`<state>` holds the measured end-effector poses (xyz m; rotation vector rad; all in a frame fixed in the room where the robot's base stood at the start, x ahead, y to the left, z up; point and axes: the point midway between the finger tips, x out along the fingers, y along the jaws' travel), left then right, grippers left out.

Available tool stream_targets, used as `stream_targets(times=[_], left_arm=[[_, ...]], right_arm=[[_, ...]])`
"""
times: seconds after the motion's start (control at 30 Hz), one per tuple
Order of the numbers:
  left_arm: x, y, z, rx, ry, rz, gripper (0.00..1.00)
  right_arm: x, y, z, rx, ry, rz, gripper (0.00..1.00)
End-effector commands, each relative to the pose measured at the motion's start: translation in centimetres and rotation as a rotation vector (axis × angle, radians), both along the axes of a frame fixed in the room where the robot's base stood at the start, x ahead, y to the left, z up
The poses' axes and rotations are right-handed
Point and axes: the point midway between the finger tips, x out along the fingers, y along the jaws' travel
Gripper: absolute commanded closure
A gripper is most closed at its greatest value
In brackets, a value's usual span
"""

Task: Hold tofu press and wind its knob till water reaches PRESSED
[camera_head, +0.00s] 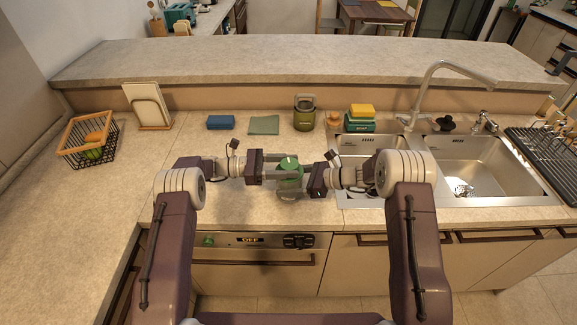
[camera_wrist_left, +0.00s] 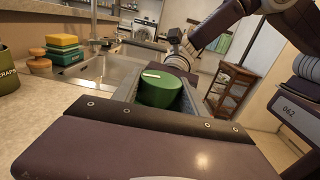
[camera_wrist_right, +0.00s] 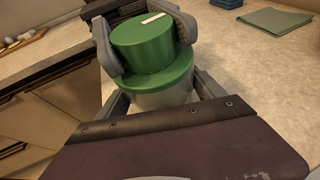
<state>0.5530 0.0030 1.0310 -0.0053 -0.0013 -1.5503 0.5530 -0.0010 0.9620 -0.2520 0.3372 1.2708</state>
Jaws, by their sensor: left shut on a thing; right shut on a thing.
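The tofu press stands on the counter near its front edge, with a green knob (camera_head: 289,163) on top and a paler lower body (camera_head: 290,196). My left gripper (camera_head: 287,172) comes from the left and is shut on the knob, which also shows between its fingers in the left wrist view (camera_wrist_left: 160,92). My right gripper (camera_head: 293,182) comes from the right and is shut on the body below, seen in the right wrist view (camera_wrist_right: 150,95). The knob's top bears a white mark. The water level and the PRESSED mark cannot be made out.
The sink (camera_head: 470,160) is to the right. A wire basket (camera_head: 88,140) and a board rack (camera_head: 148,106) stand left.

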Motion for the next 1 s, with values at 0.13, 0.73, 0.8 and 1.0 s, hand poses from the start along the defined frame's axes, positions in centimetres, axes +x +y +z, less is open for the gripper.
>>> stream_targets(times=[0.13,0.73,0.8,1.0], left_arm=[[0.20,0.01,0.08,-0.003,-0.003,-0.050,0.91],[0.07,0.05,0.13,0.003,-0.003,-0.103,0.91],[0.07,0.05,0.13,0.003,-0.003,-0.103,0.91],[0.04,0.04,0.08,0.004,-0.003,-0.104,0.28]], right_arm=[[-0.15,0.09,-0.03,0.000,0.000,0.007,0.86],[-0.18,0.08,-0.07,-0.002,0.000,0.007,0.86],[-0.17,0.07,-0.08,-0.002,0.000,0.007,0.86],[-0.15,0.05,-0.08,-0.002,0.001,0.005,0.86]])
